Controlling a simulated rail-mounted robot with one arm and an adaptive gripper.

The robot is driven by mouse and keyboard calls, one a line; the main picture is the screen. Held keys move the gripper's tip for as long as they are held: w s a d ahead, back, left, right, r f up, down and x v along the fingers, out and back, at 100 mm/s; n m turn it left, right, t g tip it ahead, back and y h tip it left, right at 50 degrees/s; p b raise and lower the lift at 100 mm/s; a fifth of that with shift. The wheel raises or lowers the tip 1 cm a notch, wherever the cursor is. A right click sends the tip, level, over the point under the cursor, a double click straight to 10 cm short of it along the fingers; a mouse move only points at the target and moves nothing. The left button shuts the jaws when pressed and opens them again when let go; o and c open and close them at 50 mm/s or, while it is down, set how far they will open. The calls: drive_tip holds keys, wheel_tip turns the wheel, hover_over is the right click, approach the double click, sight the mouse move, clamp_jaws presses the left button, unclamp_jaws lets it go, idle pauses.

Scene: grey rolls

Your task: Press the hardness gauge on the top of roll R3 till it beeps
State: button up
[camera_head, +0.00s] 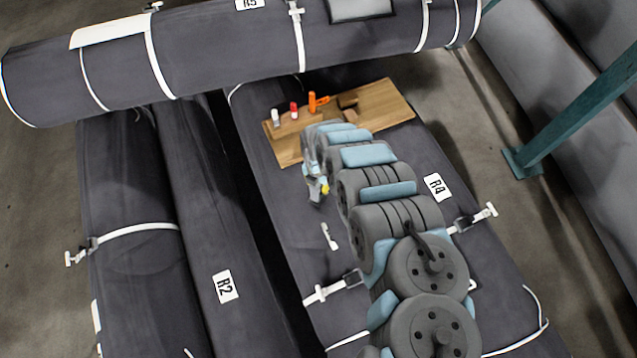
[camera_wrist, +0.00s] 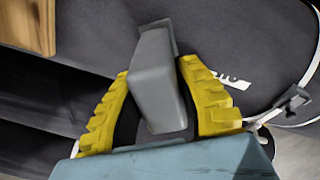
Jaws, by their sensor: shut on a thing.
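My gripper (camera_wrist: 158,70) has its yellow fingers closed on a grey, box-shaped gauge (camera_wrist: 155,95) in the wrist view. The gauge's far end points away from the wrist, over a dark roll. In the head view my gripper (camera_head: 318,188) is over the roll marked R4 (camera_head: 310,235), just in front of the wooden board; the gauge is hard to make out there. I cannot tell whether the gauge touches the roll. I can read no R3 label. The label on the roll lying across the back (camera_head: 200,55) is cut by the frame edge and looks like R5.
The wooden board (camera_head: 390,100) on the R4 roll carries a white, a red and an orange item and brown blocks. The R2 roll (camera_head: 190,200) lies to the left. White straps with buckles (camera_head: 352,278) cross the rolls. A teal post (camera_head: 580,115) stands at right.

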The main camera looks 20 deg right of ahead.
drive_tip(key=shift+o, duration=0.2)
drive_tip(key=shift+f, duration=0.65)
idle(1.6)
drive_tip(key=shift+r+p, duration=3)
drive_tip(key=shift+r, duration=0.6)
drive_tip(key=shift+c, duration=0.2)
